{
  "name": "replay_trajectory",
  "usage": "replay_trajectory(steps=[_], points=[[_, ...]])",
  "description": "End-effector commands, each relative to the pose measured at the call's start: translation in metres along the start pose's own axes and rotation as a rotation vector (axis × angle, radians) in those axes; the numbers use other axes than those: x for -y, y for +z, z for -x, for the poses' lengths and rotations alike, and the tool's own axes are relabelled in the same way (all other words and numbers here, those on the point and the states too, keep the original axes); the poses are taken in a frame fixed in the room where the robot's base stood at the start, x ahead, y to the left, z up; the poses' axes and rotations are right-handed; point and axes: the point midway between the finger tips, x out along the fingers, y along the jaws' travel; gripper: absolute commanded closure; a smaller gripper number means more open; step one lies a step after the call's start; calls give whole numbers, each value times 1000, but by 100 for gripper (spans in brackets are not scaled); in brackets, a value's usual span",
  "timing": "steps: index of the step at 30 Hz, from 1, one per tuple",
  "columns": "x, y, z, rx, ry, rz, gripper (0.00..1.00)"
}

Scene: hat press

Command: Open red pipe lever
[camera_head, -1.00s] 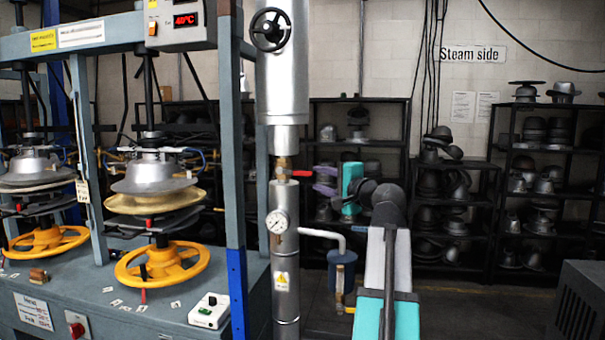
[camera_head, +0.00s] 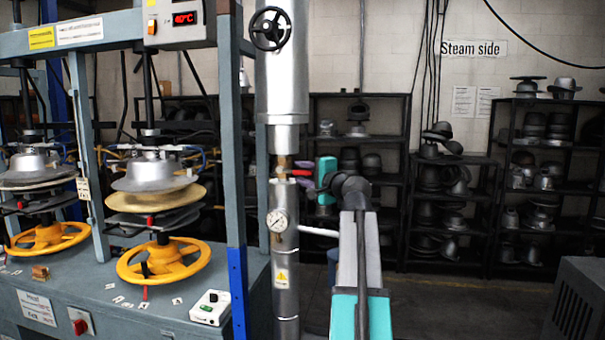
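The red pipe lever (camera_head: 299,173) is a small red handle on the brass valve (camera_head: 281,168) of the vertical silver pipe (camera_head: 284,195). It sticks out to the right of the pipe. The lever's right end is partly hidden by the gripper. I cannot tell if the fingers touch it.
A pressure gauge (camera_head: 278,221) sits on the pipe below the valve, and a black handwheel (camera_head: 271,29) is above. The hat press (camera_head: 235,150) stands close on the left. Dark shelves with hat forms (camera_head: 455,190) line the back wall.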

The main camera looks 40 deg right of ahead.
Motion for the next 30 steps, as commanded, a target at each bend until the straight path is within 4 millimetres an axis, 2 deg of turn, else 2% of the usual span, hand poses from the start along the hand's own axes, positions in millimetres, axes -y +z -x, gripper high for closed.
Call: replay_trajectory(steps=[4, 10, 23, 30], points=[[0, 1, 0, 1, 0, 0, 67], [0, 1, 0, 1, 0, 0, 99], [1, 3, -1, 5, 6, 6, 100], [7, 18, -8, 24, 33, 35, 100]])
